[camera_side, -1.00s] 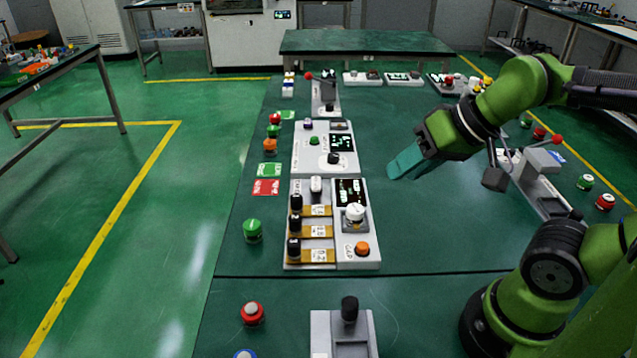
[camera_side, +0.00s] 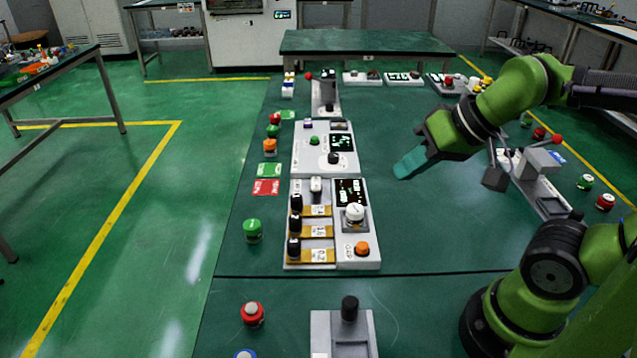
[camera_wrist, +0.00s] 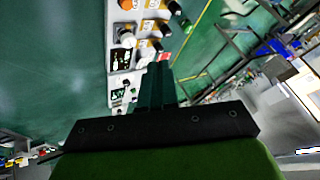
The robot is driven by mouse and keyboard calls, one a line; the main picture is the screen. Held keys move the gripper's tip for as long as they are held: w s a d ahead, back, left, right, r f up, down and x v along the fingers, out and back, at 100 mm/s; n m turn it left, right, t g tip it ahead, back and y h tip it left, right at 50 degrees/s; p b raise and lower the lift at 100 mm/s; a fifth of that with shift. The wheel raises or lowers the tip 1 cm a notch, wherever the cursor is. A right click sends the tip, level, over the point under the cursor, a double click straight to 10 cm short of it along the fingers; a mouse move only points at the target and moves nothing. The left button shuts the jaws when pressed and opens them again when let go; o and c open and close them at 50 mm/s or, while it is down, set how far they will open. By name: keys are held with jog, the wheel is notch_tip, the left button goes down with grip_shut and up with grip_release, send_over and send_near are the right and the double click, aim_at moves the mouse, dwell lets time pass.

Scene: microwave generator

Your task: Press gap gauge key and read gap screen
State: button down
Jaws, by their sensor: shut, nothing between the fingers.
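The gauge panel (camera_side: 344,262) is a light grey console in the middle of the bench. An orange key (camera_side: 361,248) sits at its near right corner beside a label that seems to read GAP. A dark screen (camera_side: 349,190) with pale green characters is at its far right, too small to read. A white knob (camera_side: 354,213) stands between them. My gripper (camera_side: 405,169) is shut and empty, above the bench right of the panel and apart from it. In the wrist view its fingers (camera_wrist: 157,75) overlap part of the console; the orange key (camera_wrist: 126,4) and screen (camera_wrist: 121,60) show at upper left.
Black-knobbed sliders (camera_side: 295,226) fill the panel's left half. A second console (camera_side: 325,160) stands just behind it. Green (camera_side: 252,231) and red (camera_side: 252,314) buttons lie to the left. A grey lever device (camera_side: 540,180) is at right. The bench between panel and gripper is clear.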

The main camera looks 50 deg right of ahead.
dwell(0.8)
jog(key=m+g+y, duration=0.6)
jog(key=m+y, duration=0.1)
jog(key=m, duration=1.8)
send_over(366, 242)
notch_tip(366, 242, down, 9)
jog(key=shift+a+f, duration=0.1)
jog(key=shift+f, duration=4.45)
